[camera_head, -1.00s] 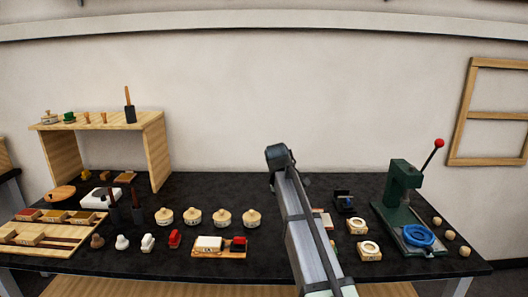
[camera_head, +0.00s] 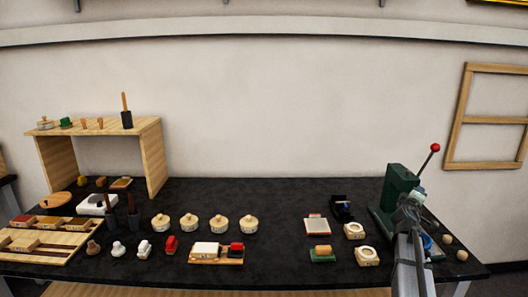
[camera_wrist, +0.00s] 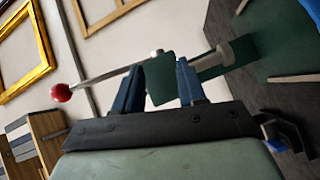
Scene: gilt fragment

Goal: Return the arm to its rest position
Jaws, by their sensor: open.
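My arm comes up from the lower right in the head view, and my gripper (camera_head: 408,210) is in front of the green press (camera_head: 400,184), over the right part of the black table (camera_head: 285,262). In the wrist view my gripper (camera_wrist: 160,72) shows two dark blue fingers spread apart. The green press (camera_wrist: 215,66) and its red-knobbed lever (camera_wrist: 62,92) appear beyond and between the fingers. Nothing is held between them.
Left of my arm stand cream ring blocks (camera_head: 367,256), a green block with a wooden top (camera_head: 322,253) and a flat board (camera_head: 316,227). Several lidded pots (camera_head: 190,224), a wooden shelf (camera_head: 152,160) and a compartment tray (camera_head: 40,240) fill the left. Open table lies between pots and board.

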